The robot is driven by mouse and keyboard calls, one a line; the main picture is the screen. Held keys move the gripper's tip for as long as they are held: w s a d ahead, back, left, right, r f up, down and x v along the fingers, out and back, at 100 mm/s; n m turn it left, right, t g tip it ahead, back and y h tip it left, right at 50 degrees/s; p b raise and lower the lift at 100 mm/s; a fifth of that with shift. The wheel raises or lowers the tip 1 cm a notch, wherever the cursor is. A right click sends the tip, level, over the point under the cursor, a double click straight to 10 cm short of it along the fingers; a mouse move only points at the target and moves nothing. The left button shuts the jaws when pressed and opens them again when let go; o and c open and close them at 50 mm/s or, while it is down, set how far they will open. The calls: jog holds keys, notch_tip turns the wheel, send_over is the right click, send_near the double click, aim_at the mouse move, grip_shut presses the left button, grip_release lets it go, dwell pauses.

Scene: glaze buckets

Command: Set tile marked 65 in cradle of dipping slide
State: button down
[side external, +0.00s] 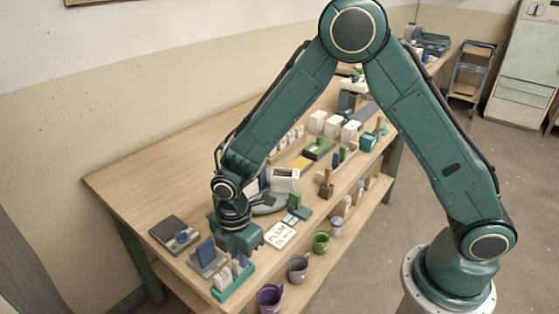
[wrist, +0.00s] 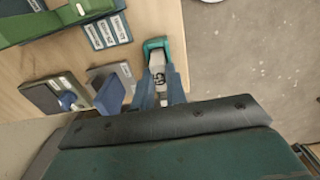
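A pale tile (wrist: 160,77) with a dark mark, too small to read surely, stands at the teal rack (wrist: 157,43) in the wrist view. My gripper (wrist: 160,84) has its two blue-grey fingers on either side of this tile; whether they press on it I cannot tell. In the side view my gripper is low at the table's near left, just behind the teal rack (side external: 232,287), which holds pale tiles (side external: 224,276). Left of it a blue upright block (wrist: 110,95) stands on a grey base. I cannot tell for sure which piece is the dipping slide.
A purple bucket (side external: 269,297), a grey bucket (side external: 298,267) and a green bucket (side external: 321,241) stand along the front. A lettered white card (side external: 280,235) lies behind.

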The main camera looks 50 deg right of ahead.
jog(key=shift+r, duration=0.1)
jog(key=shift+r, duration=3.65)
jog(key=shift+r, duration=0.1)
jog(key=shift+r, duration=0.55)
notch_tip(320, 180, up, 13)
jog(key=w+d, duration=1.6)
jog(key=d, duration=0.3)
jog(key=shift+s+a+f, duration=0.1)
jog(key=shift+a+f, duration=0.05)
jog(key=shift+f, duration=1.15)
jog(key=shift+a+f, duration=0.15)
jog(key=shift+f, duration=1.15)
